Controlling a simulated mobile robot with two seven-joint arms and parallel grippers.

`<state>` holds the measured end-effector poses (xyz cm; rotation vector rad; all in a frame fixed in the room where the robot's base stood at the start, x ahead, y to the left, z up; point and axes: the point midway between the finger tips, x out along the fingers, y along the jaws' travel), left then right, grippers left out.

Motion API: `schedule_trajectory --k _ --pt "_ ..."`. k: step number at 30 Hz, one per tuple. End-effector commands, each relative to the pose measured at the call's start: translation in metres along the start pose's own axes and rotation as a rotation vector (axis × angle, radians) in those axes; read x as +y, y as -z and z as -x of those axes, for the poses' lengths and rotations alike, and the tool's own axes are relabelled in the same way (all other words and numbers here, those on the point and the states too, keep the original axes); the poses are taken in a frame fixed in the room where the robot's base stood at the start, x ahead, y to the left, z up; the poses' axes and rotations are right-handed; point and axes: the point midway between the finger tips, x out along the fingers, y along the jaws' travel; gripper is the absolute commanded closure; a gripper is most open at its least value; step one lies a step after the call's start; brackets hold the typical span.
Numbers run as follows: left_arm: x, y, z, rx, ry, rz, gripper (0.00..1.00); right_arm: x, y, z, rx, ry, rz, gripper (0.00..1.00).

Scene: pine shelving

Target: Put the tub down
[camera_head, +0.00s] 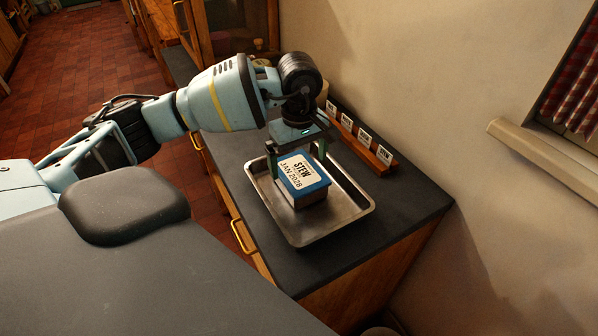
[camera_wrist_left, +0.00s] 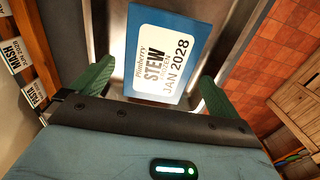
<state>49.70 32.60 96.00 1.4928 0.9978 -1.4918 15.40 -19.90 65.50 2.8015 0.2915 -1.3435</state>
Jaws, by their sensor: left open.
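The tub (camera_head: 303,182) has a blue lid and a white label reading STEW JAN 2028. It sits upright in a metal tray (camera_head: 340,222) on the dark counter. My left gripper (camera_head: 297,158) is open above the tub, with its fingers on either side of it. In the left wrist view the tub (camera_wrist_left: 166,50) lies between the two green fingers (camera_wrist_left: 157,92), with a gap visible at each side. My right gripper is in neither view.
A wooden rack (camera_head: 372,153) with several small label cards stands behind the tray by the wall. The dark counter (camera_head: 395,215) is bare to the right of the tray. A window sill (camera_head: 545,160) juts from the wall at right.

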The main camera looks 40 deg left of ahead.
Motion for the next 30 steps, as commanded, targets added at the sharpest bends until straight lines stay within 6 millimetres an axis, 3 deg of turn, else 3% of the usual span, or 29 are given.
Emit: schedule_trajectory --k 6,12,30 --pt "0.001 0.0 0.04 0.002 -0.003 0.001 0.0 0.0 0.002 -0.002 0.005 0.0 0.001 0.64" --pt "0.0 0.0 0.058 0.001 -0.001 0.0 0.0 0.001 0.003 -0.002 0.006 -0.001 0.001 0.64" --pt "0.001 -0.005 0.058 -0.018 -0.001 -0.002 0.0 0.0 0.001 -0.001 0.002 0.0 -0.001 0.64"
